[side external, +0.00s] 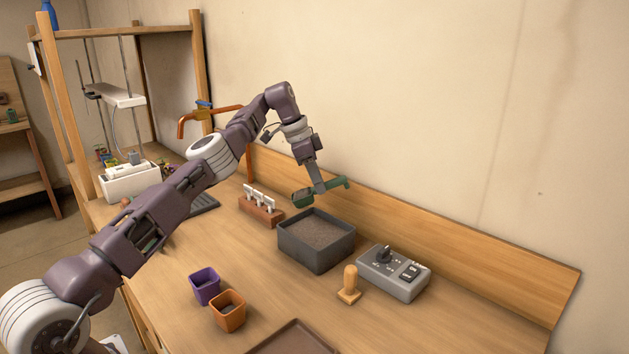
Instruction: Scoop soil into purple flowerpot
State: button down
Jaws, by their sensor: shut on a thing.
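My gripper (319,186) is shut on a green scoop (303,198) and holds it above the back left part of the soil box. The scoop's handle points right and its bowl points left. Whether the bowl holds soil cannot be told. The dark grey box (310,254) on the bench is filled with brown soil (318,228). The purple flowerpot (206,290) stands upright at the front left of the bench, apart from my gripper. Its inside looks dark.
An orange pot (229,316) stands close beside the purple one. A wooden block with white tags (261,209) is left of the box. A wooden peg (349,285) and a grey control box (394,272) are at right. A brown tray (295,342) lies in front. A copper faucet (208,117) rises behind.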

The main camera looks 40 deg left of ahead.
jog(key=shift+s+d+f+m+g, duration=0.15)
jog(key=shift+d+m+g, duration=0.1)
jog(key=shift+d, duration=0.6)
jog(key=shift+w+d+f+m+g, duration=0.15)
jog(key=shift+d+m, duration=0.1)
jog(key=shift+d, duration=0.6)
jog(key=shift+s, duration=0.1)
jog(key=a, duration=0.3)
jog(key=shift+a+r+n+t, duration=0.15)
jog(key=shift+r+n+t, duration=0.15)
jog(key=shift+n, duration=0.1)
jog(key=shift+a, duration=0.15)
jog(key=shift+w+a+n+t, duration=0.15)
jog(key=shift+a+n+t, duration=0.1)
jog(key=shift+a, duration=0.35)
jog(key=shift+w+a+n+t, duration=0.15)
jog(key=shift+a+t, duration=0.1)
jog(key=shift+a, duration=0.35)
